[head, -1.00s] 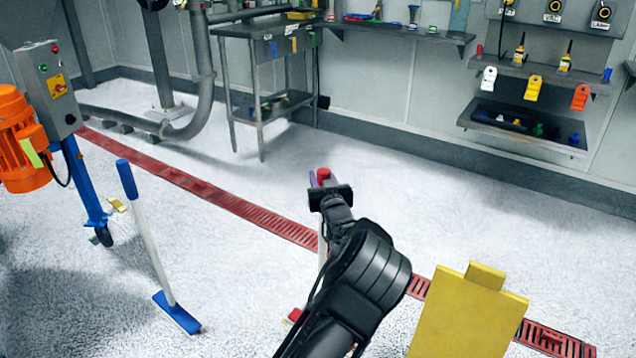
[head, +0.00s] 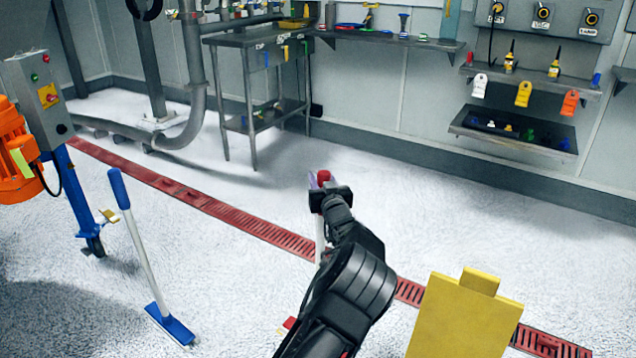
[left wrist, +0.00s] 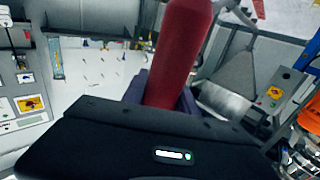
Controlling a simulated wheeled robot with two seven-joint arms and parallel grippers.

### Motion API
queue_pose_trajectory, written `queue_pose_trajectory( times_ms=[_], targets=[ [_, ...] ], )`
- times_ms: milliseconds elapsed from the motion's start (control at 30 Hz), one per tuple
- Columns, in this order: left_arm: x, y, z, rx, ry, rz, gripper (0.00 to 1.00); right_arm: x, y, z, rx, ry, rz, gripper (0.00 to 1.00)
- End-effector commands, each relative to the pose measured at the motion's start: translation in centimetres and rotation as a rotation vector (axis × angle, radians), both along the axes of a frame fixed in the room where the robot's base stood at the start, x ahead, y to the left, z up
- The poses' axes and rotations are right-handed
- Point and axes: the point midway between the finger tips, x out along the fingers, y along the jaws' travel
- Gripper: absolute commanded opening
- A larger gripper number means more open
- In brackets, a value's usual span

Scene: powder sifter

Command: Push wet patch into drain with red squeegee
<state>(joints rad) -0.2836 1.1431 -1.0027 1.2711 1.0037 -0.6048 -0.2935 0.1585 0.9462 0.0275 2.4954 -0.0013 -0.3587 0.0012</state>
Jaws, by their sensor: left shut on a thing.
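My left gripper (head: 322,186) is shut on the red handle of the red squeegee (head: 324,177), whose handle top sticks up out of the jaws. The red handle (left wrist: 180,55) also fills the middle of the left wrist view, between the fingers. Below the gripper a short piece of the pale pole shows. A bit of the red squeegee head shows beside my arm; the rest is hidden behind it. The drain (head: 240,222) is a long red grating running diagonally across the floor. I cannot make out the wet patch clearly. My right gripper is not in view.
A blue squeegee (head: 140,245) stands upright at the left. An orange-motored machine (head: 15,150) on a blue frame stands beyond it. A yellow sign (head: 462,320) stands at the lower right. The pale floor beyond the drain is open up to a steel table (head: 250,40) and wall shelves.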

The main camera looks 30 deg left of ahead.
Motion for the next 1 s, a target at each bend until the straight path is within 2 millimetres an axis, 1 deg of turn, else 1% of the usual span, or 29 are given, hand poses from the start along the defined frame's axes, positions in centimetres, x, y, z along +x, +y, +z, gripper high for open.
queue_pose_trajectory(
  times_ms=[100, 233, 667, 833, 1000],
  targets=[
    [1.0, -0.1, 0.0, -0.006, -0.004, -0.002, 0.00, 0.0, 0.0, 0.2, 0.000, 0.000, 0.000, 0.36],
    [1.7, -0.1, 0.0, -0.007, -0.003, -0.002, 0.00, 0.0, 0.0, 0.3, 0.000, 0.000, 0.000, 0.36],
    [2.0, -0.1, 0.2, -0.006, -0.006, -0.001, 0.00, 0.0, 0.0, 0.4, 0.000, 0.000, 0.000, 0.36],
    [2.6, 0.0, 0.4, -0.003, -0.008, -0.001, 0.00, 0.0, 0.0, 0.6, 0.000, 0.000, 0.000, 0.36],
    [3.9, 0.0, 0.5, -0.003, -0.010, -0.001, 0.00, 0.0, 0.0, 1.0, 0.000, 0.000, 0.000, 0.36]
  ],
)
